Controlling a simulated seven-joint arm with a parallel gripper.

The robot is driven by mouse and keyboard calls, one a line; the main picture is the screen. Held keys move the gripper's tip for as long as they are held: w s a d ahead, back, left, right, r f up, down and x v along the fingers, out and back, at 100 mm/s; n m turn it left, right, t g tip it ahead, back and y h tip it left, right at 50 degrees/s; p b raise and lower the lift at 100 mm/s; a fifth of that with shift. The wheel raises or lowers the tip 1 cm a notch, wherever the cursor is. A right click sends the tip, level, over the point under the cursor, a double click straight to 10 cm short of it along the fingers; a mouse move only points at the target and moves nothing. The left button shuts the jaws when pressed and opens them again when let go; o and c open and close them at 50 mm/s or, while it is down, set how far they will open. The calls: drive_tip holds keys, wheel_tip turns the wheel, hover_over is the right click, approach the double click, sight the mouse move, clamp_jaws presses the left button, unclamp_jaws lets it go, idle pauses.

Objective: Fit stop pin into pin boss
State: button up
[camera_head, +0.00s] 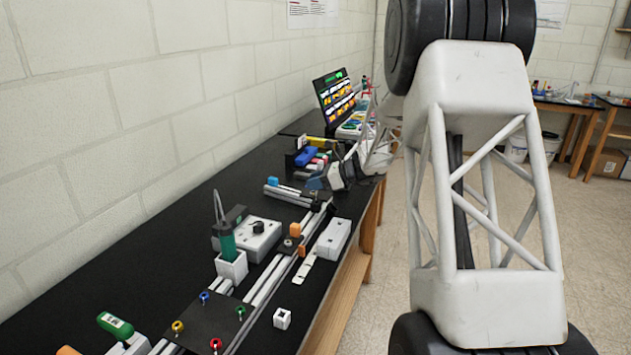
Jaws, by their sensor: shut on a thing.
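My gripper (338,178) is small and far off, low over the far part of the bench, near the far end of the aluminium extrusion frame (268,284). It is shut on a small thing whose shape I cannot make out. I cannot pick out the stop pin for certain. A small white block with a dark hole (282,318) stands on the black bench at the right of the frame. I cannot tell whether it is the pin boss. Orange pieces (295,229) sit on the frame.
A green-handled tool stands in a white holder (232,267) beside a white box with a black knob (262,228). A dark plate with coloured knobs (212,320) lies in front. A white box (334,238) is near the right edge. A screen (337,98) stands behind.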

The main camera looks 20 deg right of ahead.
drive_tip(key=shift+f, duration=1.85)
idle(0.8)
drive_tip(key=o, duration=1)
drive_tip(key=shift+d, duration=0.1)
drive_tip(key=v, duration=0.7)
drive_tip(key=shift+s+d+r, duration=0.2)
drive_tip(key=shift+s+d, duration=0.05)
drive_tip(key=shift+a, duration=0.15)
